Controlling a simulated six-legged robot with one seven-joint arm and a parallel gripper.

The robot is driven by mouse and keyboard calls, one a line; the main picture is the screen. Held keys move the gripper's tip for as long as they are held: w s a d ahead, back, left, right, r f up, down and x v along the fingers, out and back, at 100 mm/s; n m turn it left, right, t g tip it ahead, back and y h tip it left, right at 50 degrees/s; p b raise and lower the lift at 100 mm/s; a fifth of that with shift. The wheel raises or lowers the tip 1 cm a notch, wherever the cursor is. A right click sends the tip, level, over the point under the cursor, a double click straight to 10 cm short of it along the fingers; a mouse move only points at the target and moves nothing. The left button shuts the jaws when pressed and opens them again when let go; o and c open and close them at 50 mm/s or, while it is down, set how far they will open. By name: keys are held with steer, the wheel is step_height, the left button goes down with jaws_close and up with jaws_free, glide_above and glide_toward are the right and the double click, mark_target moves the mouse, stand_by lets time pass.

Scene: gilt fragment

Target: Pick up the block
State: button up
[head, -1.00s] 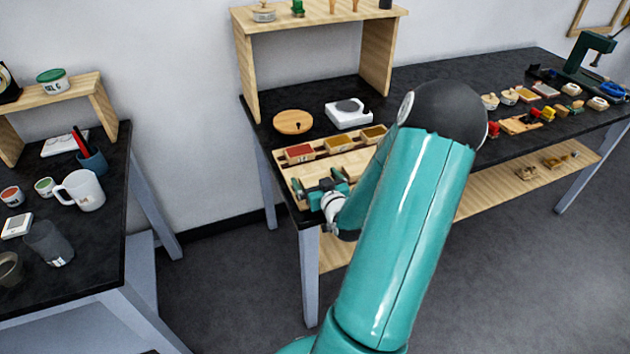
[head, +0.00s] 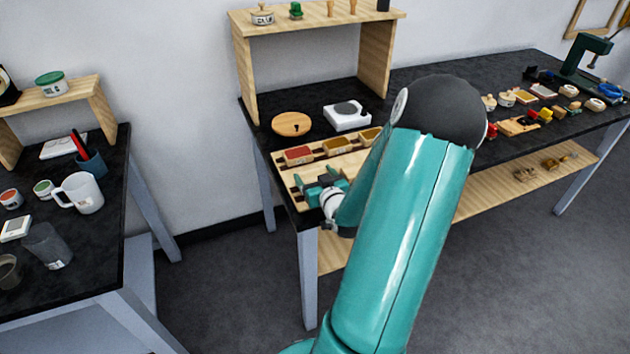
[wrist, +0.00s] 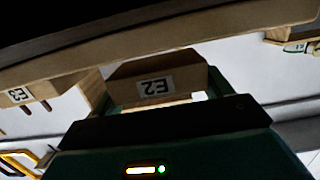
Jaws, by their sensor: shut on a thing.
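A wooden block labelled E2 (wrist: 155,80) sits between the green fingers of my gripper (wrist: 163,92) in the wrist view, with its label upside down. My gripper also shows in the head view (head: 322,187), low over the near left part of a wooden tray (head: 287,178) at the black table's corner. It is shut on the E2 block. In the head view the held block is hard to make out behind the gripper. I cannot tell whether it touches the tray.
The tray also carries a red-topped block (head: 299,154) and yellow-brown-topped ones (head: 337,146) behind the gripper. A round wooden lid (head: 291,124) and a white device (head: 347,116) stand behind. A wooden shelf (head: 245,70) rises at the back. A piece labelled E3 (wrist: 38,92) is at left in the wrist view.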

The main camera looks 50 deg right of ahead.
steer(key=s+d+r, duration=0.1)
steer(key=s+r, duration=1)
steer(key=s, duration=0.3)
steer(key=w+a+f+y, duration=0.1)
steer(key=w, duration=0.3)
steer(key=w+a+f+n+t+y, duration=0.1)
steer(key=w+a+f, duration=0.1)
steer(key=w, duration=0.3)
steer(key=w+a+f+n+y, duration=0.1)
steer(key=w+a, duration=0.1)
steer(key=w, duration=0.2)
steer(key=shift+w+f+t, duration=0.2)
steer(key=shift+w+t, duration=0.1)
steer(key=shift+w, duration=0.05)
steer(key=w+a+f+n+y, duration=0.2)
steer(key=w+a+f, duration=0.4)
steer(key=w+a, duration=0.45)
steer(key=w+a+f+y, duration=0.1)
steer(key=w+a+f, duration=0.2)
steer(key=a, duration=0.6)
steer(key=w+a+f+n+y, duration=0.1)
steer(key=w+a+f, duration=0.1)
steer(key=a+f, duration=0.4)
steer(key=w+a+f+n+t+y, duration=0.1)
steer(key=w+a+f, duration=0.2)
steer(key=a, duration=0.9)
step_height(320, 180, down, 2)
steer(key=shift+w+a+f, duration=0.2)
steer(key=shift+w, duration=0.1)
